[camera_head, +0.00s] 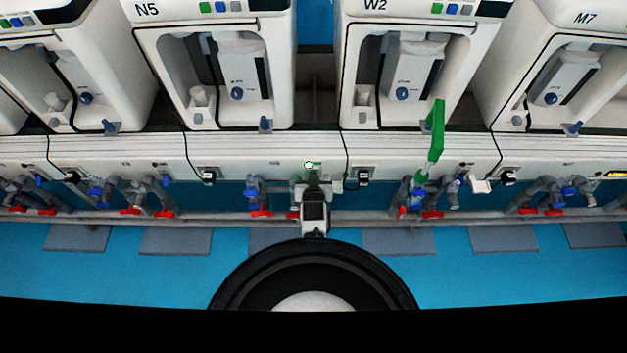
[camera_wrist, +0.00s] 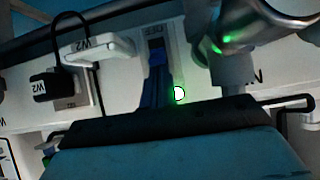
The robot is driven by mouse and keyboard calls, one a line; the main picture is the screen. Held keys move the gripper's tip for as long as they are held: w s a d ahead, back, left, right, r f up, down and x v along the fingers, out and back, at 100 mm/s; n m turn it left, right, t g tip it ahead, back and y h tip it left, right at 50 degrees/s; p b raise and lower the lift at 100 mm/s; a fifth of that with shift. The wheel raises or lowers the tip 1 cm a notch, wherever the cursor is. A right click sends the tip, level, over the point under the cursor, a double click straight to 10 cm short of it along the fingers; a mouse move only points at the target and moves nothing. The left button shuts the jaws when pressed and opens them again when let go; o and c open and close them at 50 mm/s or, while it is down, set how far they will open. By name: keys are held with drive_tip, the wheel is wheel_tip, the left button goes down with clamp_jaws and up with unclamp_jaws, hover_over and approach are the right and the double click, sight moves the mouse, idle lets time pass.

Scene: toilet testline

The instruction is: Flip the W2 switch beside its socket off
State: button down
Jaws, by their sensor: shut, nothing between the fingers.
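The W2 machine (camera_head: 390,40) stands right of centre in the head view. Its black plug in the socket (camera_head: 363,177) is on the white panel below; in the upside-down wrist view, the plug marked W2 (camera_wrist: 52,87) is at left. Beside it is a white lever-like piece marked W2 (camera_wrist: 98,47), also in the head view (camera_head: 334,187); it looks like the switch, but its position is unclear. My gripper (camera_head: 312,176) is shut and empty, just left of that piece.
A white spot with green glow (camera_head: 309,165) shows on the panel by my gripper. Blue and red valves on a pipe (camera_head: 262,203) run below the panel. A green pointed marker (camera_head: 436,130) hangs at right. A rounded metallic part (camera_wrist: 265,25) is close at the wrist view's upper right.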

drive_tip(key=shift+s+f, duration=0.25)
drive_tip(key=shift+f, duration=0.1)
drive_tip(key=shift+s+f+b, duration=0.3)
drive_tip(key=shift+f+b, duration=0.1)
drive_tip(key=shift+b, duration=0.05)
drive_tip(key=shift+r, duration=0.15)
drive_tip(key=shift+r+p, duration=0.7)
drive_tip(key=shift+p, duration=0.05)
drive_tip(key=shift+f, duration=0.1)
